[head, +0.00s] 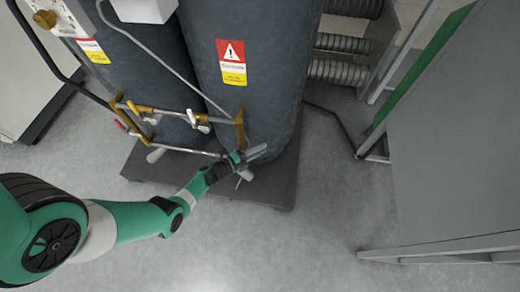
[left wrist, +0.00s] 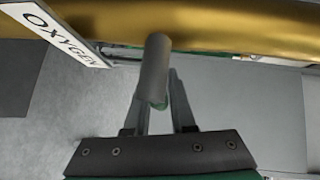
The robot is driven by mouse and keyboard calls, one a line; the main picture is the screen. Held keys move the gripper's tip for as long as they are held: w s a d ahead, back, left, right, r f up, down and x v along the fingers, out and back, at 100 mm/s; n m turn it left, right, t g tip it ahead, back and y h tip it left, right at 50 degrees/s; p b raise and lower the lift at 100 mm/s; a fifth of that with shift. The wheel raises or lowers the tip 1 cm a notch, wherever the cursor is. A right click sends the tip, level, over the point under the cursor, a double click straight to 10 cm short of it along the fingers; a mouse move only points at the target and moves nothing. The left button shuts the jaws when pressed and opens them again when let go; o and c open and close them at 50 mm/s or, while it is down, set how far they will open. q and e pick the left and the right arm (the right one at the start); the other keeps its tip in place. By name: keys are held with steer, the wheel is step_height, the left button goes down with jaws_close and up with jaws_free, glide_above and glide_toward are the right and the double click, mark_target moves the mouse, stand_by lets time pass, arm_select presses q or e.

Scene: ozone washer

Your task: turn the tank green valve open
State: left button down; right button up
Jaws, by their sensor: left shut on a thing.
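The tank green valve sits at the lower end of the brass pipe on the right dark tank (head: 252,92). In the left wrist view its grey rounded handle (left wrist: 154,70) stands between my fingers, with a strip of green beside it. The brass pipe (left wrist: 225,28) runs behind it. My left gripper (head: 243,160) reaches the valve from the lower left and is shut on it; the fingers also show in the left wrist view (left wrist: 161,100). In the head view the gripper hides much of the valve. My right gripper is not in view.
A white OXYGEN sign (left wrist: 52,30) is beside the pipe. Thin pipes with brass fittings and other valves (head: 140,112) lie left of the gripper. The tanks stand on a dark base (head: 270,190). A grey cabinet (head: 450,160) stands at right. The floor (head: 310,230) in front is clear.

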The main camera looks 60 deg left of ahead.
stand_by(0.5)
arm_select(q)
step_height(320, 180, up, 2)
steer(key=shift+n+t, duration=0.9)
steer(key=shift+t, duration=0.1)
steer(key=c, duration=0.8)
jaws_free()
steer(key=shift+s, duration=0.1)
steer(key=shift+o, duration=0.2)
steer(key=s+d+p, duration=0.1)
steer(key=s+p, duration=0.1)
steer(key=s, duration=0.9)
steer(key=shift+s+d+f+p, duration=0.2)
steer(key=shift+s+f+p, duration=0.05)
steer(key=shift+f+p, duration=0.05)
